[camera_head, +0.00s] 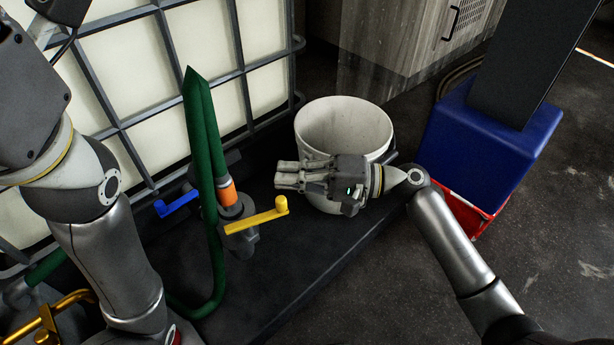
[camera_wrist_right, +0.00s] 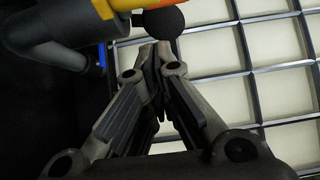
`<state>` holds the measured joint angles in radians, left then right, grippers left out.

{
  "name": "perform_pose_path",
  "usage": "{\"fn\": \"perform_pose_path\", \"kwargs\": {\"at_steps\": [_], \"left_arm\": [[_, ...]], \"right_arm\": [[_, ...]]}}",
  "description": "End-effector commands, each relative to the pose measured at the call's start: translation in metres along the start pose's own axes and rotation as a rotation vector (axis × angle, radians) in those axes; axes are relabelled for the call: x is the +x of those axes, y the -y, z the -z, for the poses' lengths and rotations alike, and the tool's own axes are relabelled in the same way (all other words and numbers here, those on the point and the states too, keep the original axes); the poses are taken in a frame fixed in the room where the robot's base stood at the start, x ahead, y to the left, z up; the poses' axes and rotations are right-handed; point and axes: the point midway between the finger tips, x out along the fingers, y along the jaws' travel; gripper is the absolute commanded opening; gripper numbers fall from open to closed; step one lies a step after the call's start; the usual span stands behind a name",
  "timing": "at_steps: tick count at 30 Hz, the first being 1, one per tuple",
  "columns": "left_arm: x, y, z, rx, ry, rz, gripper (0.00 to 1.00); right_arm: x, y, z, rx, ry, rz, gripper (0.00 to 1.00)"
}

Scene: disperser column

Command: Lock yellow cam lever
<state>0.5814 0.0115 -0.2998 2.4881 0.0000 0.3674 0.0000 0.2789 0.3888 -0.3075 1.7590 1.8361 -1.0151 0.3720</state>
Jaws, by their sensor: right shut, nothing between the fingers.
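The yellow cam lever (camera_head: 258,220) is on a grey coupling below an orange collar (camera_head: 227,192). Its handle points right and slightly up in the head view. My right gripper (camera_head: 277,176) is above and to the right of the lever's knob, apart from it, with its fingers pointing left. The right wrist view shows its fingers (camera_wrist_right: 158,55) shut together and empty. A yellow-orange part (camera_wrist_right: 118,5) shows at the top of that view, beyond the fingertips; I cannot tell whether it is the lever. My left gripper is out of view; only the left arm shows.
A blue lever (camera_head: 177,204) sits left of the coupling. A green hose (camera_head: 203,130) rises beside it, in front of a caged white tank (camera_head: 150,65). A white bucket (camera_head: 345,122) stands behind my right gripper. A blue block (camera_head: 480,150) is at right.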

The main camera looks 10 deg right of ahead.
Motion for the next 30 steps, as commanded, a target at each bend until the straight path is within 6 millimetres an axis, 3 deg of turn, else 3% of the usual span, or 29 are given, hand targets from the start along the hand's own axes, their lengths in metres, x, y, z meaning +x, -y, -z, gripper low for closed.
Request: {"fn": "perform_pose_path", "kwargs": {"at_steps": [9, 30], "left_arm": [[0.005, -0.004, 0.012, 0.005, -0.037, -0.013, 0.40], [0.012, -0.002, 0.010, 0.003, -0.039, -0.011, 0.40]], "right_arm": [[-0.008, 0.000, -0.023, -0.001, 0.000, 0.000, 0.00], [-0.001, 0.003, -0.029, 0.003, -0.017, 0.002, 0.00]]}}
